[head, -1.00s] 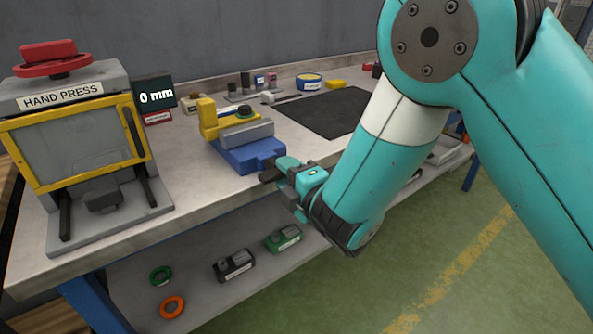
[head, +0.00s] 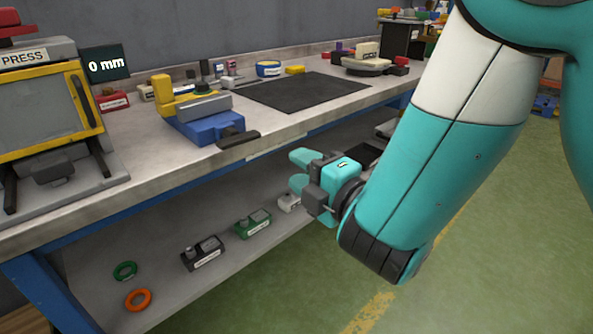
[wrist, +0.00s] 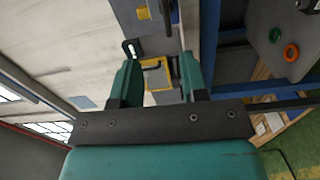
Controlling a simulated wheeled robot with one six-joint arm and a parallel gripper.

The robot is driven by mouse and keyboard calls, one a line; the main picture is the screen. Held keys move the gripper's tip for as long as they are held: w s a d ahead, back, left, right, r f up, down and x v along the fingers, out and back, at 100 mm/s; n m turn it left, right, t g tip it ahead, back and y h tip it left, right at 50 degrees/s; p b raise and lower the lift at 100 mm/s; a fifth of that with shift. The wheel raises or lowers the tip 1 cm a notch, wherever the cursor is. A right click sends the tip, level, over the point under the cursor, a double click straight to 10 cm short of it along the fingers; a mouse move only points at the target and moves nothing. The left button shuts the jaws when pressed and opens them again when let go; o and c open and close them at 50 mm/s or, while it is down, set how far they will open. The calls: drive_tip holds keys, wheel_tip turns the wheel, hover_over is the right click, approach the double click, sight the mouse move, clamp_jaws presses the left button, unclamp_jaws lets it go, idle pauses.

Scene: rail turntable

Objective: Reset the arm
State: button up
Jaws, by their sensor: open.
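My gripper (head: 299,172) is in front of the workbench's front edge, beside the lower shelf in the head view. Its teal fingers are apart with nothing between them. The gripper also shows in the wrist view (wrist: 160,80), with a gap between the two fingers. My teal and white arm reaches down from the upper right of the head view.
The bench (head: 150,160) carries a hand press (head: 45,115) with a yellow frame, a blue and yellow fixture (head: 205,125) and a black mat (head: 300,92). The lower shelf holds labelled blocks and rings (head: 137,299). Green floor (head: 480,250) is open at right.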

drive_tip(key=shift+d, duration=0.2)
drive_tip(key=w+d+m+h, duration=0.3)
drive_tip(key=d+m+h, duration=0.55)
drive_tip(key=m, duration=0.25)
drive_tip(key=s+d+f+m+g, duration=0.2)
drive_tip(key=s+d+m+g, duration=0.2)
drive_tip(key=s+m+g, duration=0.25)
drive_tip(key=s+r+m+g+y+p, duration=0.1)
drive_tip(key=s+r+g, duration=0.25)
drive_tip(key=s, duration=0.55)
drive_tip(key=s+r+g+p, duration=0.15)
drive_tip(key=s+g, duration=0.25)
drive_tip(key=s, duration=0.5)
wheel_tip(320, 180, up, 16)
drive_tip(key=p, duration=1.4)
drive_tip(key=shift+w, duration=0.35)
